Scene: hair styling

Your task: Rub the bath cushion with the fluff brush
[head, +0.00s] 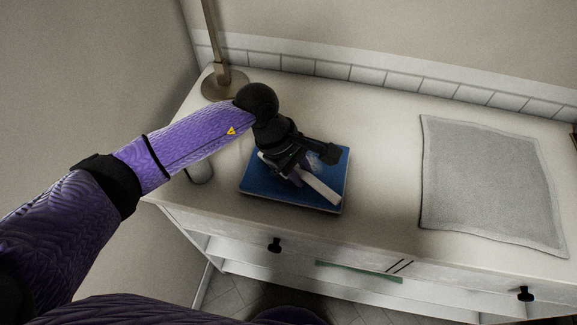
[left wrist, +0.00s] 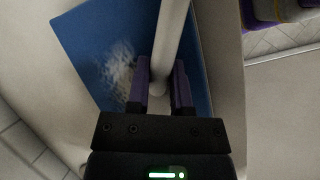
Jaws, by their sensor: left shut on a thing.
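My left gripper (head: 300,172) is shut on a pale, rod-like thing, likely the handle of the fluff brush (head: 321,189). It also shows between the purple finger pads in the left wrist view (left wrist: 171,40). No bristles can be made out. The gripper and brush are over a flat blue slab; I cannot tell whether the brush touches it. A grey, fabric-like, nearly square pad, likely the bath cushion (head: 487,185), lies flat on the right part of the white top, well apart from the gripper. My right gripper is out of view.
The blue slab (head: 258,187), like a book or box with a whitish patch, lies on the white cabinet top (head: 380,165). A lamp-like stand (head: 224,82) is at the back left. A small grey rounded thing (head: 200,174) is left of the slab. Bare top separates slab and pad.

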